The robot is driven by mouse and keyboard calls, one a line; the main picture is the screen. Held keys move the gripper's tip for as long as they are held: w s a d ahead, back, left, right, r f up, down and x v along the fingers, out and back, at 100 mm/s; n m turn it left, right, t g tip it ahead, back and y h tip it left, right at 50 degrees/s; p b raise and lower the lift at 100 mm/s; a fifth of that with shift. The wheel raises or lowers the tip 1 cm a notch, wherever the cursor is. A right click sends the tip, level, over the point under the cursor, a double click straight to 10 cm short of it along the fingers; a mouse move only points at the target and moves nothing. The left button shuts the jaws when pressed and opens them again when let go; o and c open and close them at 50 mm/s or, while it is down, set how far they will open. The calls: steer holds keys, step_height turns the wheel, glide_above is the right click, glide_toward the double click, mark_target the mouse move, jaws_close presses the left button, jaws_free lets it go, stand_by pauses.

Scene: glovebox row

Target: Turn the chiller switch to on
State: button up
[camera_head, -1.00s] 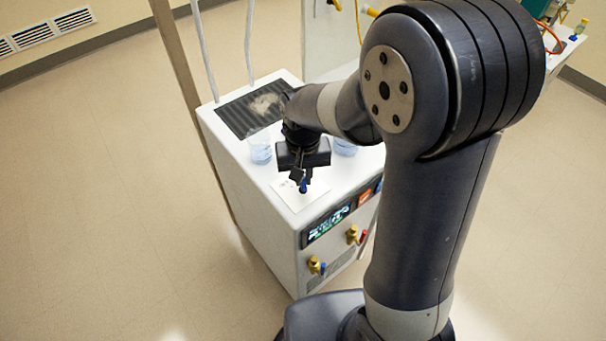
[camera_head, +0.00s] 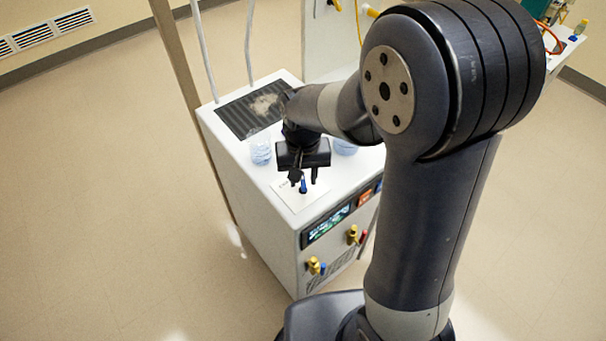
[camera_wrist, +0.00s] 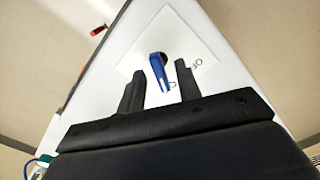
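The chiller (camera_head: 262,215) is a white box with a dark grille and a display on its front. Its switch is a blue lever (camera_head: 303,186) on a white label plate (camera_head: 288,196) on top. In the wrist view the lever (camera_wrist: 157,68) has a dark end and a pale tip. A printed mark sits near the tip, and upside-down lettering lies right of the right finger; I cannot tell surely which mark the lever points to. My gripper (camera_head: 305,178) is open and empty over the plate. In the wrist view its fingers (camera_wrist: 159,86) stand either side of the lever, with gaps visible.
A clear beaker (camera_head: 260,148) of bluish liquid stands left of my gripper, and another (camera_head: 345,146) stands right, partly hidden by my arm. Floor to the left is clear.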

mark_target(303, 180)
step_height(303, 180, up, 11)
stand_by(0.5)
steer(key=shift+f, duration=0.1)
stand_by(0.3)
step_height(303, 180, down, 11)
steer(key=shift+r, duration=0.1)
steer(key=shift+n, duration=0.3)
stand_by(0.3)
stand_by(0.3)
